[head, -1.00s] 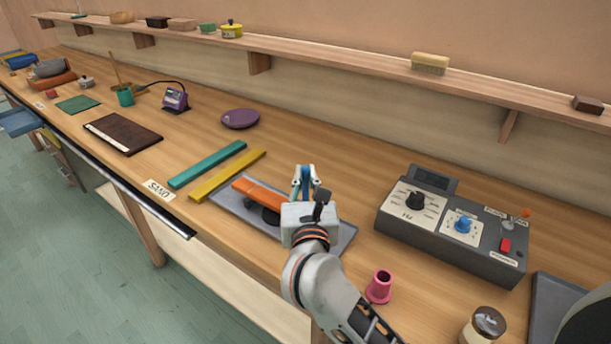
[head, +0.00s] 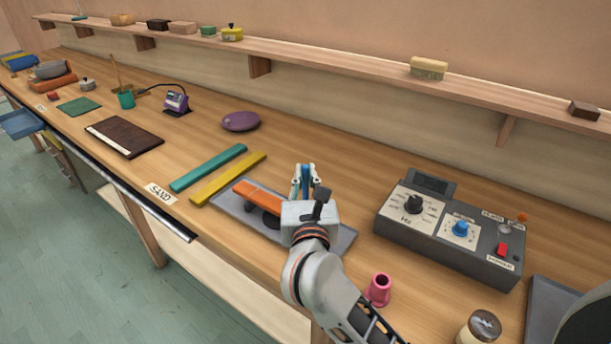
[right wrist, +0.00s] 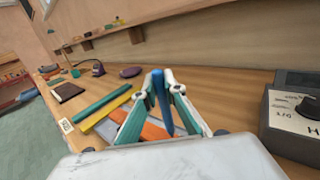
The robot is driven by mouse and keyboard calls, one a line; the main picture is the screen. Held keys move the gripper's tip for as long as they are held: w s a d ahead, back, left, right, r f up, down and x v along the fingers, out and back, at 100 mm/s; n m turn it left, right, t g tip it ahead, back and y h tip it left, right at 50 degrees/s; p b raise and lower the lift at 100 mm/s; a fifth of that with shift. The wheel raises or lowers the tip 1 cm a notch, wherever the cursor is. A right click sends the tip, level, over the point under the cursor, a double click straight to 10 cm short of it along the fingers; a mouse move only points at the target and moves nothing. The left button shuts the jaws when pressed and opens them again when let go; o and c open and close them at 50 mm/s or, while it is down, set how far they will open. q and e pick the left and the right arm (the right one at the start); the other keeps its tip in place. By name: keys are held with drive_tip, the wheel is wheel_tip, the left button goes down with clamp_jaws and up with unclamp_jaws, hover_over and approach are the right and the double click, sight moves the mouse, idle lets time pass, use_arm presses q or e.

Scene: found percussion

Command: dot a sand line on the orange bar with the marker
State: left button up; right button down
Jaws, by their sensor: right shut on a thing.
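The orange bar (head: 258,194) lies over dark supports on a grey tray (head: 229,208); its right end is hidden behind my right gripper. It also shows in the right wrist view (right wrist: 154,132), beneath the fingers. My right gripper (head: 304,172) is shut on a blue marker (right wrist: 160,98), held roughly upright between the fingertips above the right part of the bar. I cannot tell whether the marker's tip touches the bar. No sand line is visible on the part of the bar in view. My left gripper is not in view.
A teal bar (head: 208,167) and a yellow bar (head: 229,179) lie left of the tray, by a SAND label (head: 160,193). A grey control box (head: 447,235) stands to the right. A pink cup (head: 379,289) and a jar (head: 480,329) stand near the front.

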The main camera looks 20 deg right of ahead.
drive_tip(key=shift+r+p, duration=1.1)
drive_tip(key=shift+r, duration=1.45)
